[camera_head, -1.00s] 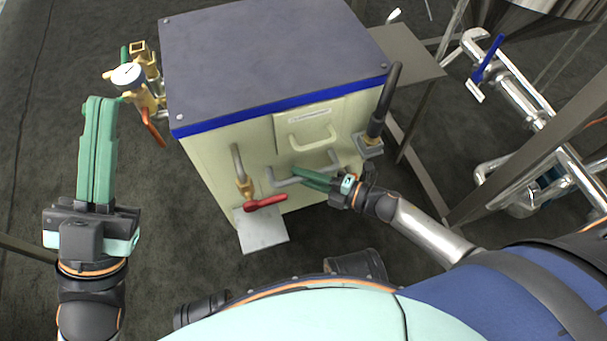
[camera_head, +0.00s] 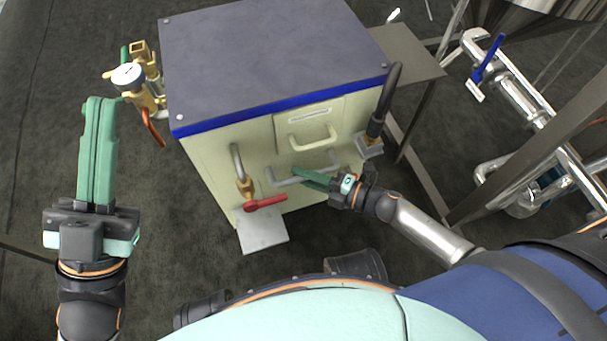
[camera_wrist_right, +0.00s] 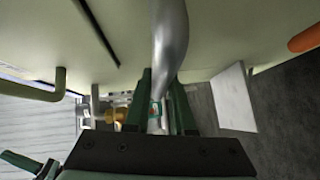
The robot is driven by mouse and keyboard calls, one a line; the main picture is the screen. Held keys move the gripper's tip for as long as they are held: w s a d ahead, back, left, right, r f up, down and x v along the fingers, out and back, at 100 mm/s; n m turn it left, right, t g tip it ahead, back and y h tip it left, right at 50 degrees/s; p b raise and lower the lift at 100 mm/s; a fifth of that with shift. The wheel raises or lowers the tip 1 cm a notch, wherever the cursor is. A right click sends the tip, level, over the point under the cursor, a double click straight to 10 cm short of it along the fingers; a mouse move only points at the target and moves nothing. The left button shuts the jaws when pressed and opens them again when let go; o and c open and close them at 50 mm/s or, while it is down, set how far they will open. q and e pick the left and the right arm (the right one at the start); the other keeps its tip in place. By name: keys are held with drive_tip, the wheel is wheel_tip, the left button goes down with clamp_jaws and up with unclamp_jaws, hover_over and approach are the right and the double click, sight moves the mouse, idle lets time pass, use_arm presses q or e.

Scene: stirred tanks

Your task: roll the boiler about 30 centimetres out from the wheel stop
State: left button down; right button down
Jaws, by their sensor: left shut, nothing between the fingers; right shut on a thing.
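The boiler (camera_head: 275,60) is a cream box with a dark grey top and a blue band, standing in the middle of the head view. A grey bar handle (camera_head: 285,182) runs across its front and shows as a grey tube in the right wrist view (camera_wrist_right: 170,40). My right gripper (camera_head: 302,173) is shut on this handle; its green fingers also show in the wrist view (camera_wrist_right: 160,100). My left gripper (camera_head: 100,105) is shut and empty, left of the boiler and apart from it. I cannot make out the wheel stop.
A brass valve group with a gauge (camera_head: 127,76) sticks out at the boiler's left. A red lever (camera_head: 265,203) and a pale plate (camera_head: 262,232) are at its lower front. Steel pipes (camera_head: 520,100) and a frame stand at the right. Dark floor (camera_head: 180,240) is open in front.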

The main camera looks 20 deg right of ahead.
drive_tip(key=shift+s, duration=0.1)
drive_tip(key=shift+s+p, duration=0.4)
drive_tip(key=shift+s, duration=0.8)
drive_tip(key=c, duration=0.8)
unclamp_jaws()
drive_tip(key=shift+w, duration=0.15)
drive_tip(key=shift+o, duration=0.2)
drive_tip(key=shift+d, duration=0.1)
drive_tip(key=p+v, duration=0.3)
drive_tip(key=v, duration=0.9)
